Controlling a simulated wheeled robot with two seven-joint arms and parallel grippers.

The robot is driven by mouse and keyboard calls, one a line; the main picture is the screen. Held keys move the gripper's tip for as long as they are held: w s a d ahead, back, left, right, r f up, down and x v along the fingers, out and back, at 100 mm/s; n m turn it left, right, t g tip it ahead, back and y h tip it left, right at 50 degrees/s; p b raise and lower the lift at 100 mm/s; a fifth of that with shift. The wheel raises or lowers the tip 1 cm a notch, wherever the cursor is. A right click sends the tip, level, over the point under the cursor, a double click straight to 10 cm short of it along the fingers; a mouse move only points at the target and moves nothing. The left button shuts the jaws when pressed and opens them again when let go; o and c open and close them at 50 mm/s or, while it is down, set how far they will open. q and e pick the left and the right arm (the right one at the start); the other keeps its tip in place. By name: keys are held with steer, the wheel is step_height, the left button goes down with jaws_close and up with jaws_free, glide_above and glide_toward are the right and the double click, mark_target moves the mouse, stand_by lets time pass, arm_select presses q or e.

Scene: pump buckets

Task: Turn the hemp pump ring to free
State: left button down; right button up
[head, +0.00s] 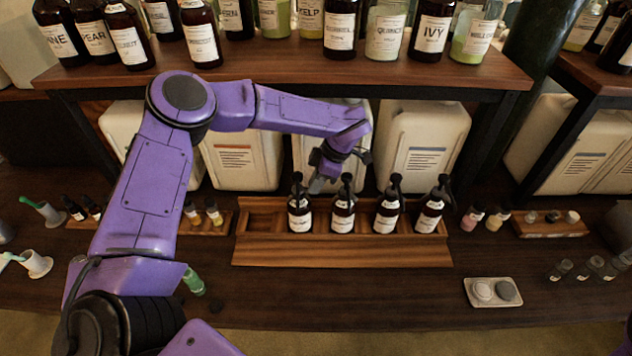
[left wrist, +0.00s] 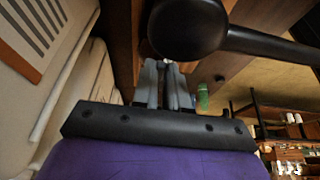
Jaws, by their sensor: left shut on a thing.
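Several dark pump bottles with black pump heads and white labels stand upright in a wooden rack (head: 340,250). Their labels are too small to read, so I cannot tell which is hemp. My left gripper (head: 318,184) reaches down behind the leftmost pump bottle (head: 300,212) and the second pump bottle (head: 343,213). In the left wrist view its fingers (left wrist: 165,75) are close together, shut at a black pump head (left wrist: 188,30) with a long spout. The ring between the fingertips is mostly hidden. My right gripper is not in view.
Large white canisters (head: 423,145) stand close behind the rack. A small tray (head: 493,292) lies at the front right. The front counter is mostly clear.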

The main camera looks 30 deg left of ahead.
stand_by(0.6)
arm_select(q)
steer(key=c, duration=1.1)
jaws_free()
steer(key=shift+c, duration=0.2)
steer(key=b+v, duration=0.2)
steer(key=v, duration=0.8)
steer(key=shift+r, duration=0.25)
steer(key=shift+d, duration=0.15)
